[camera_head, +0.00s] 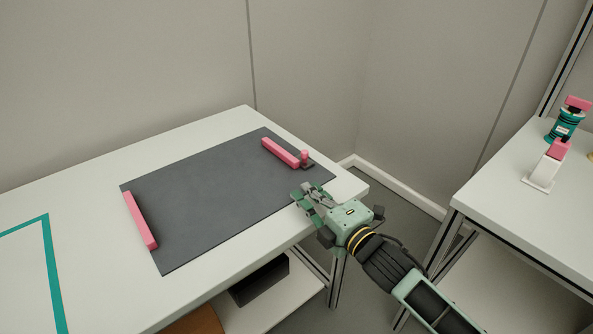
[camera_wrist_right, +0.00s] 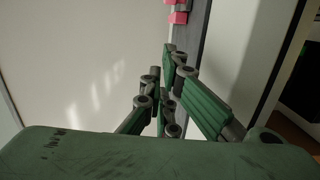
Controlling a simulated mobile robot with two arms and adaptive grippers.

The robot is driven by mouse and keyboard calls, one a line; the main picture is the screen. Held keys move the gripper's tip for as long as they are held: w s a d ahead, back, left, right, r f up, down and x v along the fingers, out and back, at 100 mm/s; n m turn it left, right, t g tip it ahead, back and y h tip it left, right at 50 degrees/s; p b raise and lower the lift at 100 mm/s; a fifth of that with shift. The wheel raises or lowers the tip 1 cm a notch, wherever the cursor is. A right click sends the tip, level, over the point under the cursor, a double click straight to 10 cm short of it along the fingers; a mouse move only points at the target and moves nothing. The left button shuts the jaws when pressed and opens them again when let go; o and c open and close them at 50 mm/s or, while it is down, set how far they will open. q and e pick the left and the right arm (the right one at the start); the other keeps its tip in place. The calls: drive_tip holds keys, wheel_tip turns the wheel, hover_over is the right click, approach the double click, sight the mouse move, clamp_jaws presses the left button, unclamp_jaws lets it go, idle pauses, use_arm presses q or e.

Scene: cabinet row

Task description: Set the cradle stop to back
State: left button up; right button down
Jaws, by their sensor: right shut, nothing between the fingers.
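A dark grey plate (camera_head: 200,195) lies on the white table, with a pink bar (camera_head: 140,220) at its left end and another pink bar (camera_head: 281,153) near its far right end. A small pink upright knob (camera_head: 304,156) on a dark foot stands beside the right bar; I take it for the cradle stop. My right gripper (camera_head: 306,194) is shut and empty by the plate's right front edge, apart from the knob. In the right wrist view, its green fingers (camera_wrist_right: 168,75) show below pink pieces (camera_wrist_right: 178,17) on the dark plate. My left gripper is not in view.
The table (camera_head: 85,195) has bare white surface left of the plate, with a teal outline (camera_head: 52,270). A lower shelf (camera_head: 275,300) holds a dark box (camera_head: 260,279). A second table (camera_head: 510,210) at right carries a white and pink stand (camera_head: 546,168) and a teal item (camera_head: 565,124).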

drive_tip(key=shift+w+a, duration=0.15)
drive_tip(key=b+x, duration=0.1)
drive_tip(key=x, duration=0.8)
drive_tip(key=shift+w+b, duration=0.15)
drive_tip(key=shift+b, duration=0.25)
drive_tip(key=w+d, duration=0.2)
drive_tip(key=shift+w+b, duration=0.25)
drive_tip(key=shift+b, duration=0.05)
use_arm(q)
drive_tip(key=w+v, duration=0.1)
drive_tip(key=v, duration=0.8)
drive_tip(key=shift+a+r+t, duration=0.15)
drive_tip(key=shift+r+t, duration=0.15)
use_arm(e)
drive_tip(key=shift+w+d, duration=0.25)
drive_tip(key=shift+d, duration=0.05)
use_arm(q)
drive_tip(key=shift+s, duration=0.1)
